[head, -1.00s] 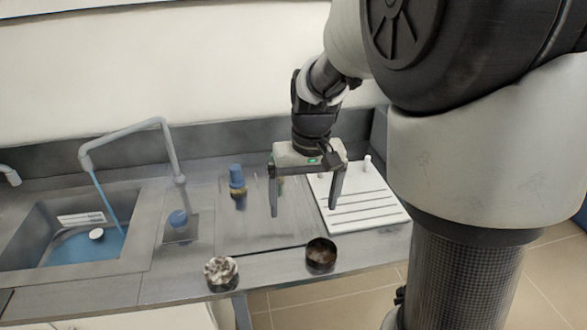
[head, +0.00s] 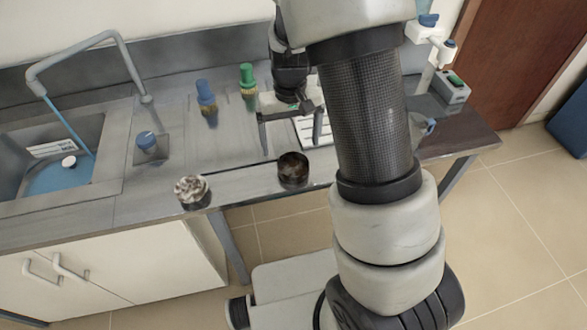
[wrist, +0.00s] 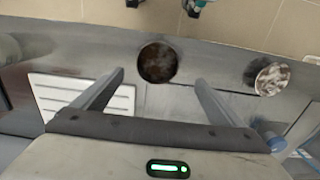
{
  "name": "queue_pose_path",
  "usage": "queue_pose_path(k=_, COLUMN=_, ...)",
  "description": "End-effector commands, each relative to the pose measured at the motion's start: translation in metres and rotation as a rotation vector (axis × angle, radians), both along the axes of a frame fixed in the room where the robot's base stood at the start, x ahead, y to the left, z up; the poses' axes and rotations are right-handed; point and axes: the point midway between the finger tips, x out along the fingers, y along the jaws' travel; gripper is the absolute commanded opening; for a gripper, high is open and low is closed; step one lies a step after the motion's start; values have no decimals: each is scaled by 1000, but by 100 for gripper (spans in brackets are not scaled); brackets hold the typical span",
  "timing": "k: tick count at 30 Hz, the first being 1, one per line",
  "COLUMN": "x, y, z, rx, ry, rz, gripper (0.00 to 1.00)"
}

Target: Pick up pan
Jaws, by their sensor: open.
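Two small round dishes stand near the bench's front edge, and I cannot tell for certain which is the pan. One is a dark round pan-like dish (head: 293,171) with brown contents; it also shows in the wrist view (wrist: 158,62). The other is a dish with whitish-brown lumpy contents (head: 191,191), to the left in the head view and to the right in the wrist view (wrist: 271,77). My gripper (head: 291,143) is open and empty, just behind and above the dark dish. In the wrist view the dark dish lies between and beyond the fingertips (wrist: 159,78).
A white slotted board (wrist: 82,94) lies beside my gripper. Blue-capped (head: 206,97) and green-capped (head: 248,84) bottles stand behind. A sink (head: 45,165) with a tall tap and a blue-capped item (head: 147,146) are at left. The bench drops off just in front of the dishes.

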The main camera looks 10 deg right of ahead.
Motion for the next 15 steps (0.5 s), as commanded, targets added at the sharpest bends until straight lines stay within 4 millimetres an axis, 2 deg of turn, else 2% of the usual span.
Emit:
queue_pose_path(k=3, x=-1, y=0, z=-17, rx=0, ry=3, rz=-1, gripper=92)
queue_pose_path(k=10, x=-2, y=-2, z=-33, rx=1, ry=4, rz=-2, gripper=92)
queue_pose_path(k=15, x=-5, y=-7, z=-59, rx=0, ry=4, rz=-1, gripper=92)
